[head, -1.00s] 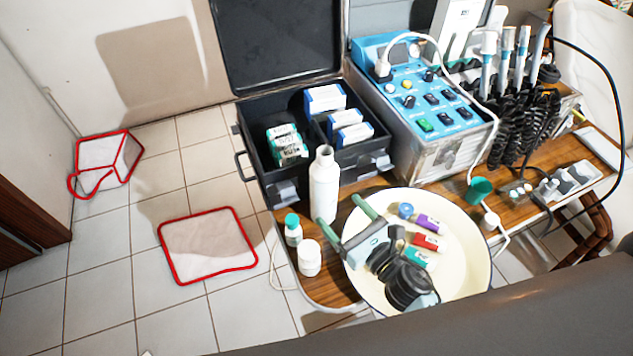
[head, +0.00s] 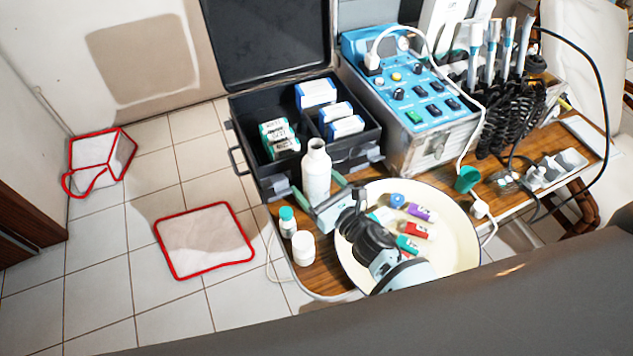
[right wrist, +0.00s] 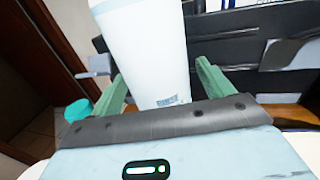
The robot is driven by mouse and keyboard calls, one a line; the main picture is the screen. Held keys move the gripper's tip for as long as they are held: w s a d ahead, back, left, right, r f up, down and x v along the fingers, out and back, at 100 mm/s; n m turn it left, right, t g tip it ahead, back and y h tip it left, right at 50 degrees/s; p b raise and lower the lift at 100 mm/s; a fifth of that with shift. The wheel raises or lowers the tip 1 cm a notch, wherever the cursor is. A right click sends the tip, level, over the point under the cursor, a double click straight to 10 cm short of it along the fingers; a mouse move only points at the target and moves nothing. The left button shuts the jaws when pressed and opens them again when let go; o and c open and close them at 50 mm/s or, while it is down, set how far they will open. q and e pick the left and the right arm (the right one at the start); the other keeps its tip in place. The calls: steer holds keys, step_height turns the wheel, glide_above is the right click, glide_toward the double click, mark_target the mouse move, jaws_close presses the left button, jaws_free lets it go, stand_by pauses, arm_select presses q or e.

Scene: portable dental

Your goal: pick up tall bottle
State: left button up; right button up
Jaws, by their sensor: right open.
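The tall bottle (head: 316,168) is white and stands upright on the wooden table, in front of the black case. My right gripper (head: 316,184) is open, with its green fingers on either side of the bottle's lower body. In the right wrist view the bottle (right wrist: 148,50) stands between the two spread fingers of the gripper (right wrist: 161,72). A gap shows at the right finger; contact at the left is hard to tell. The bottle's base is hidden by the gripper. My left gripper is not in view.
A teal-capped small bottle (head: 287,222) and a white jar (head: 303,248) stand close to the left of my gripper. A cream basin (head: 462,240) with small coloured items lies under my right arm. The open black case (head: 262,172) and blue control unit (head: 400,85) stand behind.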

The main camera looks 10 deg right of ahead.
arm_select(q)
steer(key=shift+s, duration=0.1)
arm_select(e)
steer(key=c, duration=1.2)
steer(key=shift+r, duration=0.15)
steer(key=shift+w+r+p, duration=0.1)
steer(key=shift+r+p, duration=0.25)
steer(key=shift+r, duration=1.5)
arm_select(q)
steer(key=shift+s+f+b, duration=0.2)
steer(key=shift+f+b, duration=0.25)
steer(key=shift+b, duration=0.25)
arm_select(e)
glide_toward(324, 182)
steer(key=shift+s+d+r, duration=0.1)
steer(key=shift+s, duration=0.6)
steer(key=shift+s+d+r, duration=0.1)
steer(key=shift+s+d, duration=0.05)
steer(key=shift+s, duration=0.55)
